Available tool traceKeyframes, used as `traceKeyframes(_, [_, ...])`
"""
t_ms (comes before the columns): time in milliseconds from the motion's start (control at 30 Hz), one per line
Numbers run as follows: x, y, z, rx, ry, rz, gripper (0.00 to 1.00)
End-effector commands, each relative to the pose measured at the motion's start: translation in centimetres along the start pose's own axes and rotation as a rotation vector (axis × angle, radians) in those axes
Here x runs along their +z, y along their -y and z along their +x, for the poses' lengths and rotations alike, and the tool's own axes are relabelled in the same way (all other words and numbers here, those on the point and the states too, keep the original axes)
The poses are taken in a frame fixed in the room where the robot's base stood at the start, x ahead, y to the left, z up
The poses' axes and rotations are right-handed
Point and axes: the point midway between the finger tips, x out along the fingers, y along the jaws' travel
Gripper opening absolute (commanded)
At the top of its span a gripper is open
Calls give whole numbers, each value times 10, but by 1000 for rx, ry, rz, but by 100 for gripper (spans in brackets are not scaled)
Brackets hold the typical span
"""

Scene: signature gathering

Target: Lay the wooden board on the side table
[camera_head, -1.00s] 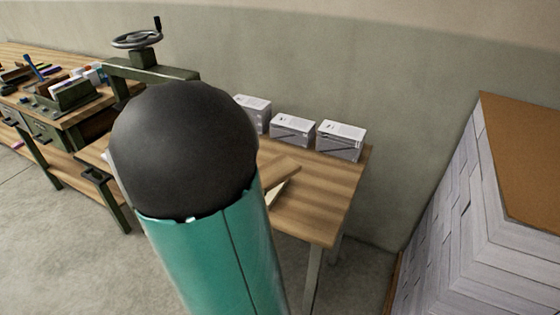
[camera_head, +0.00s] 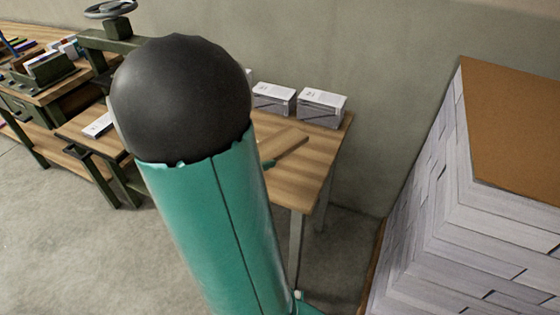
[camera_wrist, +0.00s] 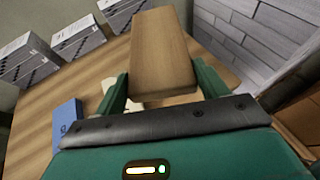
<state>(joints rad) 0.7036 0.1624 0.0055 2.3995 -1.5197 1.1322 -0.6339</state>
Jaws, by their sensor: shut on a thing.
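The wooden board (camera_wrist: 162,52) is a plain brown block between the two green fingers of my gripper (camera_wrist: 160,88) in the wrist view. My gripper is shut on its near end, and the far end points away. In the head view the board (camera_head: 287,144) shows just right of my arm, over the side table (camera_head: 308,168), with a green finger beside it. The light wood tabletop also shows in the wrist view (camera_wrist: 40,100). I cannot tell whether the board touches the tabletop. My arm hides the table's left part in the head view.
Grey-white boxes (camera_head: 321,104) line the table's back edge. A blue item (camera_wrist: 66,124) and a pale piece (camera_wrist: 108,86) lie near my gripper in the wrist view. A tall paper stack (camera_head: 455,215) stands right. A workbench (camera_head: 50,92) stands left.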

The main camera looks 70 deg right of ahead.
Motion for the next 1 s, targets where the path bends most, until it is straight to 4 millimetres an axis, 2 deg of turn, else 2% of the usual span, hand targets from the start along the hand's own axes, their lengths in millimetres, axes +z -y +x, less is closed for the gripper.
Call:
traceKeyframes(33, [-1, 3, 13, -5, 0, 0, 45])
traceKeyframes(167, [-2, 10, 45, -6, 0, 0, 45])
traceKeyframes(400, [-27, 18, 93, -4, -2, -3, 45])
traceKeyframes(667, [-39, 22, 117, -2, -2, -1, 45])
traceKeyframes(833, [-60, 21, 124, 0, -1, -3, 45])
traceKeyframes(1000, [-66, 20, 127, 2, 0, 1, 45])
